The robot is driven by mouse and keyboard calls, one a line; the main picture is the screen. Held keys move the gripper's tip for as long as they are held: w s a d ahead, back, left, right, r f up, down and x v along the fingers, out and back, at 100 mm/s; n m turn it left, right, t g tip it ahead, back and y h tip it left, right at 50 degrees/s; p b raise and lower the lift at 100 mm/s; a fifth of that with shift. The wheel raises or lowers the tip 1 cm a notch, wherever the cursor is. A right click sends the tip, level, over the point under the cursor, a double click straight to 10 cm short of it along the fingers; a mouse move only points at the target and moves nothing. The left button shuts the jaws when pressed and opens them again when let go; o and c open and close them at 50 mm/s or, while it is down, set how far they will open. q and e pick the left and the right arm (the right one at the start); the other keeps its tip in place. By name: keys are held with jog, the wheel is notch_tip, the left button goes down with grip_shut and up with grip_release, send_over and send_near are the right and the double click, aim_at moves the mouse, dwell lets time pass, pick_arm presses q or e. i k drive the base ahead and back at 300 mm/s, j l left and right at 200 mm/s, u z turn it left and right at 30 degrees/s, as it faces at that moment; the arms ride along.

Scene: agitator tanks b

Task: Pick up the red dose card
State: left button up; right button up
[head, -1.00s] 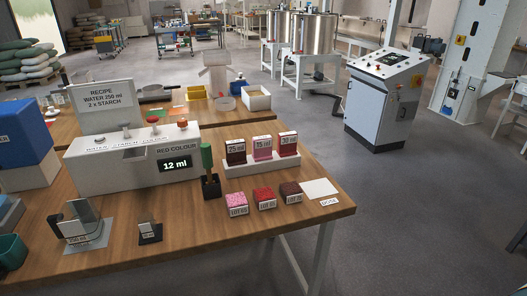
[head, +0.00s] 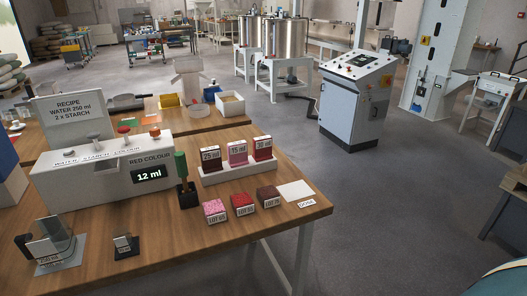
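Three dose cards stand upright in a white rack (head: 240,174) on the wooden table. The red dose card (head: 263,149), which seems to read 30 ml, is at the right end. A pink card (head: 237,154) marked 15 ml is in the middle, and a dark maroon card (head: 211,160) marked 25 ml is at the left. Neither of my grippers is in view.
Pink, red and dark lot blocks (head: 243,204) sit before the rack, beside a white square pad (head: 295,191) labelled DOSE. A green-handled tool (head: 181,167) stands left of the rack. A white dispenser (head: 102,177) shows 12 ml. The table's front middle is clear.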

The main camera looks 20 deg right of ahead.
aim_at(262, 146)
jog(key=i+l, duration=0.1)
jog(key=l, duration=0.3)
jog(key=i+l+z, duration=0.1)
jog(key=l, duration=0.3)
jog(key=i+l+z, duration=0.1)
jog(key=l, duration=0.3)
jog(key=i+l, duration=0.15)
jog(key=l, duration=0.2)
jog(key=i+l+z, duration=0.1)
jog(key=l, duration=0.3)
jog(key=i+l, duration=0.15)
jog(key=l, duration=0.25)
jog(key=i+l+z, duration=0.1)
jog(key=l, duration=0.25)
